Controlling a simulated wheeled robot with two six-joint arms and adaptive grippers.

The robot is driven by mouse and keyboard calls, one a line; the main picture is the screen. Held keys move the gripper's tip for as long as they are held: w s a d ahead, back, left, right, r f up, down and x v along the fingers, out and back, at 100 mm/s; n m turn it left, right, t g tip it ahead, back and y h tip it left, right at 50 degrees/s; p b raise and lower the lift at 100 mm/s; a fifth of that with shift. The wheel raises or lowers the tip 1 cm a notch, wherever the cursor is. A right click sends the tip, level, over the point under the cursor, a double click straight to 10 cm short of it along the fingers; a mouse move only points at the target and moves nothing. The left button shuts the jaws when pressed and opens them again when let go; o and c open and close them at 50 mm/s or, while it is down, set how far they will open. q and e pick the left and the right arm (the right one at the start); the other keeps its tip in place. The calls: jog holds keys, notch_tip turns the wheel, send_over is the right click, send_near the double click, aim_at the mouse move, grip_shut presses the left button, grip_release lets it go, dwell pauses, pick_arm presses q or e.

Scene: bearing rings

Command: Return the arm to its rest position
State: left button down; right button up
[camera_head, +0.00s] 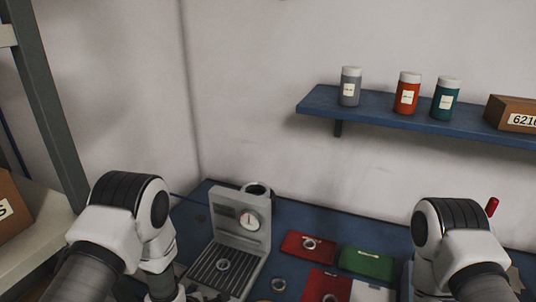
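My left arm (130,220) comes in from the lower left and bends down out of the bottom edge. My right arm (455,245) stands at the lower right. Neither gripper shows; both lie below the frame or behind the arm links. A grey device with a round dial (249,221) stands on the blue table, and a ring (222,265) lies on its ribbed base. Another ring (310,244) lies on a red mat (294,246). One more ring (278,284) lies on the bare table, right of the device.
A green mat (366,263) and a second red mat (318,283) lie near the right arm. A blue wall shelf (420,122) holds a grey jar (349,87), an orange jar (407,94), a teal jar (445,101) and a brown box (510,113). A rack (48,110) stands left.

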pick_arm(q)
jog(key=s+a+f+m+g+b, duration=0.2)
jog(key=s+f+m, duration=0.2)
jog(key=s+m, duration=0.3)
jog(key=s+a+f+m+g+y+b, duration=0.1)
jog(key=s+a+f+m+g+b, duration=0.1)
jog(key=s+m, duration=0.5)
jog(key=s+a+f+m+g+b, duration=0.2)
jog(key=s+f+m, duration=0.4)
jog(key=s, duration=1.1)
jog(key=shift+f+m+g+y+b, duration=0.25)
jog(key=shift+m+g+y+b, duration=0.25)
jog(key=shift+g+b, duration=0.45)
